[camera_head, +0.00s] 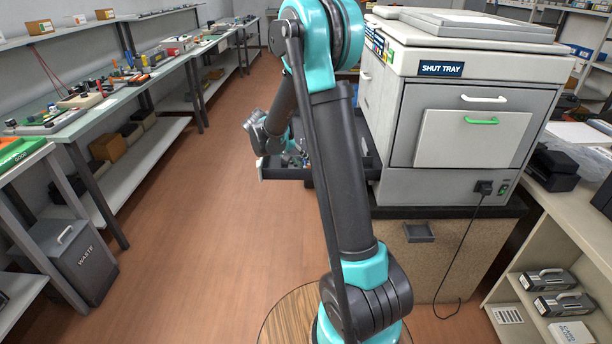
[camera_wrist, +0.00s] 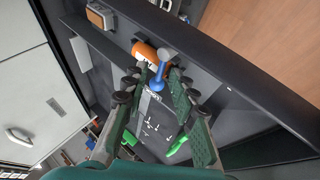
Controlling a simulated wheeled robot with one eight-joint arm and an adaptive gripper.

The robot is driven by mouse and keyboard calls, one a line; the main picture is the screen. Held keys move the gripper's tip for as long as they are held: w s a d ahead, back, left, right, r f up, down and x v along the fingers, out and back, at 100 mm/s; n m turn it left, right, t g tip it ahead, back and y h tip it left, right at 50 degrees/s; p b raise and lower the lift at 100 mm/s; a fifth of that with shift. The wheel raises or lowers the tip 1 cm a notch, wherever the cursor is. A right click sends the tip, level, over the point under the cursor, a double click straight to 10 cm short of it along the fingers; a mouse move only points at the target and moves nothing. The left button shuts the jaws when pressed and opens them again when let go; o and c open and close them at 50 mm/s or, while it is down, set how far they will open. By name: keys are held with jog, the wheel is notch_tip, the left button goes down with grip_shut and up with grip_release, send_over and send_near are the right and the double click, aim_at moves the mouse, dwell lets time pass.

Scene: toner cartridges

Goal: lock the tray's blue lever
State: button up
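The dark tray (camera_wrist: 235,92) fills much of the wrist view. In the head view it sticks out from the left side of the printer (camera_head: 480,140), its rim (camera_head: 285,173) partly behind my arm. My gripper (camera_wrist: 157,88) is open over the tray, a finger on each side of the lever. Gaps seem to show between fingers and lever; contact cannot be told. In the head view the lever is too small to make out.
Green parts (camera_wrist: 178,146) lie deeper in the tray. An orange-grey box (camera_wrist: 100,15) sits by its wall. The printer bears a "SHUT TRAY" sign (camera_head: 441,69). A long bench (camera_head: 120,85) and a waste bin (camera_head: 75,262) stand left; the floor between is clear.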

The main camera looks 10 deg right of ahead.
jog(key=shift+s+a+r+n+t+y, duration=0.1)
jog(key=shift+s+a+n+t+y, duration=0.1)
jog(key=shift+n+t, duration=0.3)
jog(key=shift+s+a+r+n+t+y, duration=0.1)
jog(key=shift+a+n+t+y, duration=0.1)
jog(key=shift+n, duration=0.5)
jog(key=v, duration=1.6)
jog(key=s+d+f+y, duration=0.3)
jog(key=s+f, duration=0.4)
jog(key=s, duration=0.5)
jog(key=s+d+f+y, duration=0.3)
jog(key=s+f, duration=0.4)
jog(key=s, duration=0.5)
jog(key=shift+s+d+f+m, duration=0.25)
jog(key=shift+d+f+m, duration=0.15)
jog(key=shift+d, duration=0.4)
